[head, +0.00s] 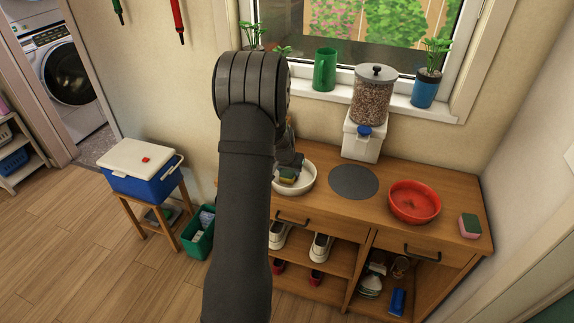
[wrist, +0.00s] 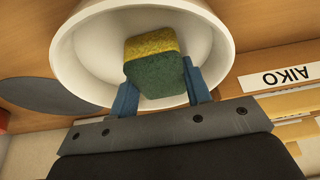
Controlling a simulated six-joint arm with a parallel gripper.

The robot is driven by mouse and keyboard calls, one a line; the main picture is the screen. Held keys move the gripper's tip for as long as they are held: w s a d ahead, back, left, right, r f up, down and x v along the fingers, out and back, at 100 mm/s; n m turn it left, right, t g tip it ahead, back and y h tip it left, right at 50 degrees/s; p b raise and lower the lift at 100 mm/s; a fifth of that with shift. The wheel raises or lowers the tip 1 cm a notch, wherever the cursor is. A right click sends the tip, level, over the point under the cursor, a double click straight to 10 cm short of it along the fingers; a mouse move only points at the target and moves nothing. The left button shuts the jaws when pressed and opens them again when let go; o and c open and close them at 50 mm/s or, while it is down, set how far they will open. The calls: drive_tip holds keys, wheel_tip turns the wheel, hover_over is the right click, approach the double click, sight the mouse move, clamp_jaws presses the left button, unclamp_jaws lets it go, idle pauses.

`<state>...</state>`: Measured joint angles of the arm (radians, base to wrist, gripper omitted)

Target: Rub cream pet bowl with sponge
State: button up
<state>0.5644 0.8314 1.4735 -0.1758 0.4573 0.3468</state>
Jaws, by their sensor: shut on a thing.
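The cream pet bowl (head: 308,181) stands on the left part of the wooden cabinet top, partly hidden behind my arm. In the wrist view its wide round opening (wrist: 82,45) is just beyond my fingers. A sponge with a yellow layer and a green layer (wrist: 155,70) is between my two blue fingertips. My gripper (wrist: 160,84) is shut on it and holds it within the bowl's outline. In the head view the sponge (head: 287,175) shows small at the bowl, below my gripper (head: 289,168). I cannot tell whether the sponge touches the bowl.
A grey round mat (head: 354,182), a red bowl (head: 414,202) and a pink-green sponge (head: 469,226) lie to the right on the cabinet top. A kibble dispenser (head: 371,105) stands behind the mat.

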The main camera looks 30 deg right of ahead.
drive_tip(key=shift+s+d, duration=0.95)
drive_tip(key=shift+d, duration=0.15)
drive_tip(key=shift+w+a, duration=0.8)
drive_tip(key=shift+a, duration=0.15)
drive_tip(key=shift+w+a, duration=0.25)
drive_tip(key=shift+a, duration=0.05)
drive_tip(key=shift+w+a+r, duration=0.1)
drive_tip(key=shift+r, duration=3.95)
drive_tip(key=shift+f, duration=0.1)
